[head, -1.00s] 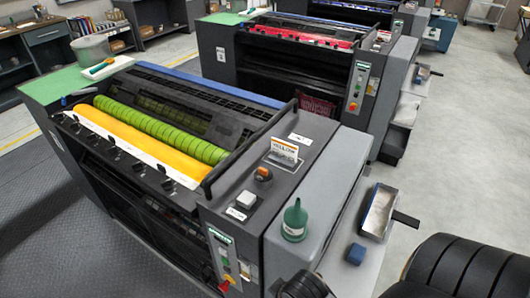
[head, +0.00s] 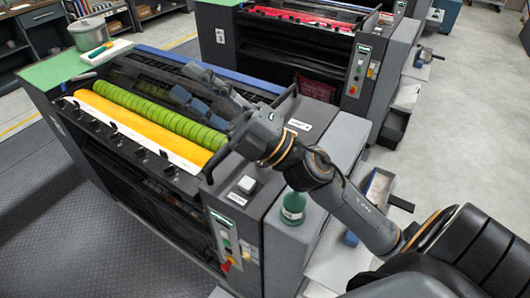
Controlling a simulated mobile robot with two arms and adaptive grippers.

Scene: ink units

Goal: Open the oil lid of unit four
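The nearest machine (head: 340,145) has a green roller, a yellow roller and a small white plate (head: 299,124) with lettering too small to read surely. A pale square cap or button (head: 247,185) sits on its dark side panel, above a small label (head: 237,198); I cannot tell if either is the oil lid. My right gripper (head: 187,84) is over the dark grille behind the green roller, its fingers spread and empty. My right arm crosses the side panel and hides part of it. My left gripper is out of view.
A metal tray (head: 379,187) is beside the machine. A black handle bar (head: 213,165) edges the panel. A second machine (head: 300,53) with red rollers stands behind; grey floor is free at right.

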